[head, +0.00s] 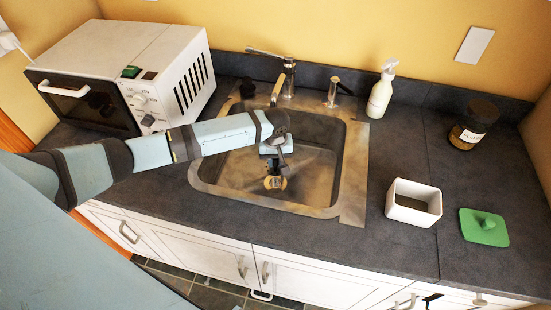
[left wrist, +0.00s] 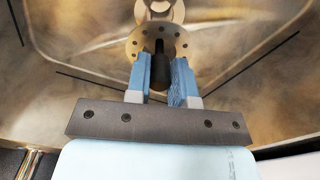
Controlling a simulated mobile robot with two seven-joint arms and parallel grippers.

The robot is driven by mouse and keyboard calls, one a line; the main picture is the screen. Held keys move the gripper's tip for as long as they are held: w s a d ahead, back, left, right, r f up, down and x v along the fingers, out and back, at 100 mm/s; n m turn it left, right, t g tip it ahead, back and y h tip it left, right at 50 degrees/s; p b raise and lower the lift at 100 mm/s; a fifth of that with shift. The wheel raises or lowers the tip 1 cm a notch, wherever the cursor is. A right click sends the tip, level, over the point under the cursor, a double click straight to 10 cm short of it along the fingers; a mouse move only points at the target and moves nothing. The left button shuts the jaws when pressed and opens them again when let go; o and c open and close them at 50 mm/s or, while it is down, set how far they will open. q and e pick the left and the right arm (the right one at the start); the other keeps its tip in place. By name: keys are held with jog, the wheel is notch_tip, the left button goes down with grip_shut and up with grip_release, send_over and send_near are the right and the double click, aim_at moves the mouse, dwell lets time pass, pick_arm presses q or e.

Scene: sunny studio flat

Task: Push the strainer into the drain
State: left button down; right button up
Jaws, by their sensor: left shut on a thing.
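The strainer (left wrist: 143,42) is a brass-coloured disc with small holes and a dark upright knob. My left gripper (left wrist: 161,62) is shut on the knob, with one blue finger on each side in the left wrist view. The drain (left wrist: 172,10) shows as a ring just beyond the strainer, partly covered by it and cut by the picture's top edge. In the head view my left gripper (head: 275,166) reaches down into the sink, with the strainer (head: 275,184) below its fingers. I cannot tell the gap between strainer and drain. My right gripper is not in view.
The metal sink (head: 340,185) has walls around my left gripper, and its faucet (head: 280,88) stands behind my arm. A toaster oven (head: 150,60) is at left.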

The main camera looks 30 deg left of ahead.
aim_at(275, 166)
pick_arm(q)
jog(key=shift+r+p, duration=0.15)
jog(key=shift+p, duration=0.3)
jog(key=shift+f, duration=0.55)
jog(key=shift+f+b, duration=0.4)
jog(key=shift+f, duration=1.15)
jog(key=shift+f+b, duration=0.3)
jog(key=shift+f, duration=0.8)
jog(key=shift+f+p, duration=0.1)
jog(key=shift+p, duration=0.8)
jog(key=shift+f, duration=0.55)
jog(key=shift+f, duration=0.15)
jog(key=shift+f+p, duration=0.3)
jog(key=shift+f, duration=0.15)
